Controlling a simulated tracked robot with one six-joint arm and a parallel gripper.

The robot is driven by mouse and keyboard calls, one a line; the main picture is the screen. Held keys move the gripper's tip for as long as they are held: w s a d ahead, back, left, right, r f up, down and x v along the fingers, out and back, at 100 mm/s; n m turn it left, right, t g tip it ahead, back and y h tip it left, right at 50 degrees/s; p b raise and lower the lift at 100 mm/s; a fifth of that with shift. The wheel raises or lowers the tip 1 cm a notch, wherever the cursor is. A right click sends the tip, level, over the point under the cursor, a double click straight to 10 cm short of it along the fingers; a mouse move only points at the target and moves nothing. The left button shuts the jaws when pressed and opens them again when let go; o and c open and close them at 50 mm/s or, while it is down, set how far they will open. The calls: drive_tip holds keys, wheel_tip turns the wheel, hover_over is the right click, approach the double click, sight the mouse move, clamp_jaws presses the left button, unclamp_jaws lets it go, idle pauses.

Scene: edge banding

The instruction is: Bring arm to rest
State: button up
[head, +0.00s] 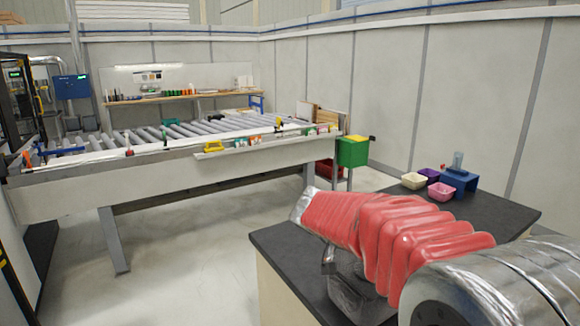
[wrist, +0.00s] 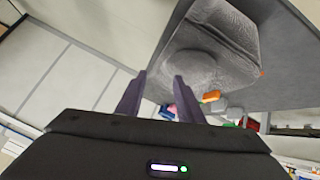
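My arm reaches in from the lower right of the head view, with a grey metal link and a ribbed red sleeve. It extends leftward in front of the dark table (head: 515,208). My gripper is not clearly visible in the head view. In the wrist view my gripper (wrist: 159,78) shows two dark fingers spread apart, with nothing held between them. A grey rounded shape lies beyond the fingertips in the wrist view; I cannot tell what it is.
A roller conveyor (head: 165,182) stands at the left with clear floor before it. A green box (head: 352,151) stands by the conveyor's right end.

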drive_tip(key=s+a+f+n+y, duration=0.1)
drive_tip(key=s+n+y, duration=0.3)
drive_tip(key=s, duration=1)
drive_tip(key=s+a+n+t+y, duration=0.1)
drive_tip(key=s+a+n+y, duration=0.3)
drive_tip(key=s, duration=1.1)
drive_tip(key=shift+f+t, duration=0.3)
drive_tip(key=shift+f, duration=0.05)
drive_tip(key=shift+s, duration=0.1)
